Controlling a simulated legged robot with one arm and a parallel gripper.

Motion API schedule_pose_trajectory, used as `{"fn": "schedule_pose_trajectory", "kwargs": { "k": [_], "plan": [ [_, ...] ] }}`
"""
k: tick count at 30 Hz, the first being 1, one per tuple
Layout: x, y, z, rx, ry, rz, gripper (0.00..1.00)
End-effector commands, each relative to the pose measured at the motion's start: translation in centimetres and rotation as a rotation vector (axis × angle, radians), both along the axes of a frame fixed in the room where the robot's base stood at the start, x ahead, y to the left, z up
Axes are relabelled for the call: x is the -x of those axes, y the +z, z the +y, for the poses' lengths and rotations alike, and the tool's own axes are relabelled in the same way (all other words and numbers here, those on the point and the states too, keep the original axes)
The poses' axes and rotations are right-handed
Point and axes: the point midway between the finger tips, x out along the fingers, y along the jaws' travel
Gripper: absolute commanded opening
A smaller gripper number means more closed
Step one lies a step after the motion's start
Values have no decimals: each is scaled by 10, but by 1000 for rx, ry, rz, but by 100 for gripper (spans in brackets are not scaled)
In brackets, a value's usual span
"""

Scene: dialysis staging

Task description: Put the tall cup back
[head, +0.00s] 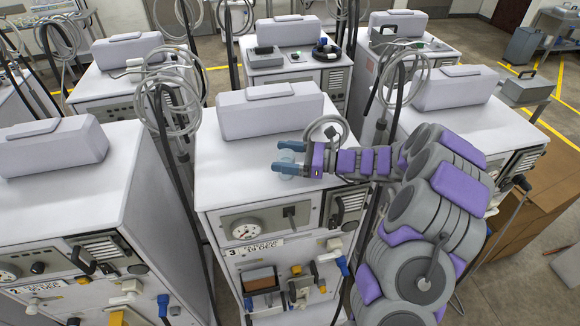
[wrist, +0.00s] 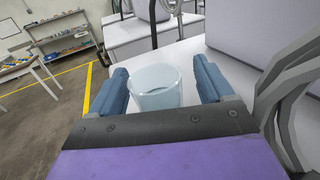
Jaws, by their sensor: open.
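A pale, translucent cup (wrist: 155,88) stands upright on the white top of the middle machine (head: 230,182). In the wrist view it sits between the two blue fingers of my gripper (wrist: 163,88), with a visible gap to the right finger and little or none to the left. In the head view my gripper (head: 287,158) reaches in from the right, low over the machine top, with its fingers on either side of the cup (head: 290,162). My gripper is open. The cup's lower part is partly hidden by my gripper's palm in the wrist view.
A grey box-shaped unit (head: 270,110) stands behind the cup on the same top. A coiled cable (head: 328,130) is close to my wrist. Similar machines stand at left (head: 60,190) and right (head: 450,125). The machine top left of the cup is clear.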

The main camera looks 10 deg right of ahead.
Motion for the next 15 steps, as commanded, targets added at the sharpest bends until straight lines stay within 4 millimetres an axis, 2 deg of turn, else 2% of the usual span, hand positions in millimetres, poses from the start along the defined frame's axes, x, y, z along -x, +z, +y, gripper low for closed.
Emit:
{"fn": "schedule_pose_trajectory", "kwargs": {
  "k": [3,10,15],
  "plan": [
    [-3,0,10,0,3,-1,80],
    [-4,0,4,-3,0,0,80],
    [-4,0,1,-5,-1,0,64]
  ]
}}
